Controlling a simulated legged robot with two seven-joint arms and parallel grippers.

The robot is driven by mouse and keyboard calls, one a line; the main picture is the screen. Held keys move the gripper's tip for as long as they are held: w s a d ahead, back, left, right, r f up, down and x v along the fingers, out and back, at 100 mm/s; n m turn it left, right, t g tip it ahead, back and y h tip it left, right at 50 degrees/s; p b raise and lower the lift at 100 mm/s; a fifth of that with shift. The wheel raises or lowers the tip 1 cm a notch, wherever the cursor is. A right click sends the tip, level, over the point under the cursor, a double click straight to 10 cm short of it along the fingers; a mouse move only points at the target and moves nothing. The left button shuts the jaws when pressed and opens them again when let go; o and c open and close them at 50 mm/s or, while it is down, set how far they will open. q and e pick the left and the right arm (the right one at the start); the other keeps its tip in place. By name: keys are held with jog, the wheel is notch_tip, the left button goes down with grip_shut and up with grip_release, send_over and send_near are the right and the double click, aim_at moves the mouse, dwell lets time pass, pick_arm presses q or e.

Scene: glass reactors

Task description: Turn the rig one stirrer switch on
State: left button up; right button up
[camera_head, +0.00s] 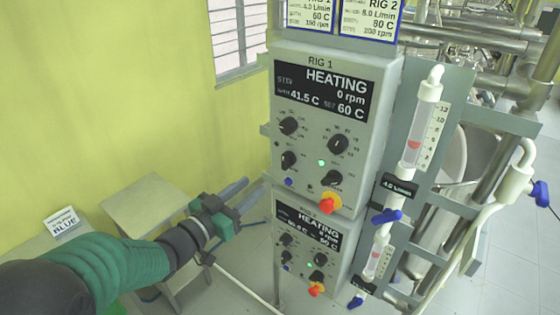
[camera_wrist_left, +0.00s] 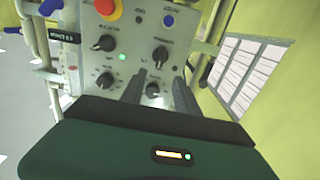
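The rig one box (camera_head: 322,125) is a light grey panel with a dark display reading HEATING, 0 rpm. It bears black knobs at upper left (camera_head: 288,125), upper right (camera_head: 338,144) and lower left (camera_head: 289,160). A green light (camera_head: 322,162) is lit. Labels are too small to tell which knob is the stirrer switch. My left gripper (camera_head: 260,202) is open and empty, left of the boxes. In the left wrist view, a panel appears upside down, with one black knob (camera_wrist_left: 152,90) showing between the spread fingers; contact is not visible. My right gripper is out of view.
A red and yellow button (camera_head: 330,203) sits low on the box, with a blue button (camera_head: 288,182) to its left. A second control box (camera_head: 308,245) stands below. A flow meter with blue valve (camera_head: 387,216) is at right. A small table (camera_head: 150,205) stands at left.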

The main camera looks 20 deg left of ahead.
aim_at(283, 162)
pick_arm(q)
jog(key=p+x, duration=0.3)
jog(key=x, duration=0.9)
jog(key=shift+a, duration=0.1)
jog(key=shift+w+f, duration=0.15)
jog(key=shift+w, duration=0.1)
grip_shut()
